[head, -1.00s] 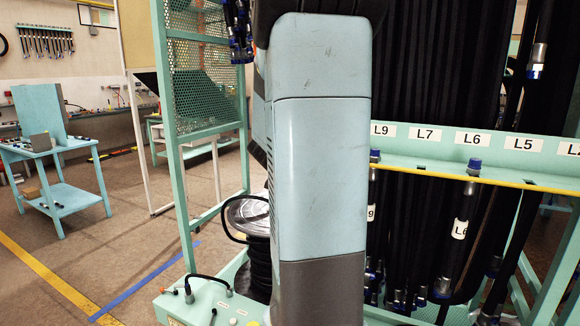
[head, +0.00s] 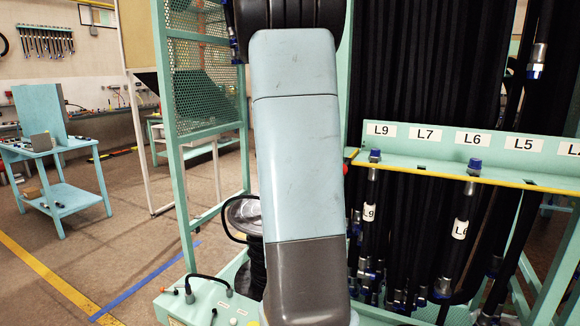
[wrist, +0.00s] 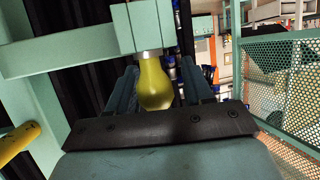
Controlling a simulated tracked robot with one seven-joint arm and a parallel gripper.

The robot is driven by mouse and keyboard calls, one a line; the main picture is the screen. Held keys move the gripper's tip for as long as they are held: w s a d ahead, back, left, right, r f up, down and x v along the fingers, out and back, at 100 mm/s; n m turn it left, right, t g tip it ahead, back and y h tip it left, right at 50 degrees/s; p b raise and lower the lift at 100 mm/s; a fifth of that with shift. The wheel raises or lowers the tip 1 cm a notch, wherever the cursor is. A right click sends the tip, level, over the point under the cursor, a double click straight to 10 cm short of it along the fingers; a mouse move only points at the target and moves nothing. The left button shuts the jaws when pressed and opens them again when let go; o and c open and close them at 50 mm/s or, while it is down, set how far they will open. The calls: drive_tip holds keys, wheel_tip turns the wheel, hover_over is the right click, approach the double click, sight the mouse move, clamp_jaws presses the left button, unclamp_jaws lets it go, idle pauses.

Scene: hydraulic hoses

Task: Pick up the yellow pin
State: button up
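The yellow pin (wrist: 153,82) shows in the wrist view as a rounded yellow knob under a pale green frame post (wrist: 147,25), with a short metal collar between them. My gripper (wrist: 157,82) is in the wrist view, with one dark blue-grey finger on each side of the knob. The fingers stand apart and a gap shows on the knob's right; on the left I cannot tell if finger and knob touch. The lower end of the knob is close to the gripper's dark front plate. In the head view my arm hides the gripper, and the pin is not visible.
In the head view, a green hose rack shelf (head: 400,170) with labelled slots stands on the right, with black hoses hanging behind and below. A perforated green panel (wrist: 280,95) is at the right of the wrist view.

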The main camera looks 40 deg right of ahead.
drive_tip(key=c, duration=0.8)
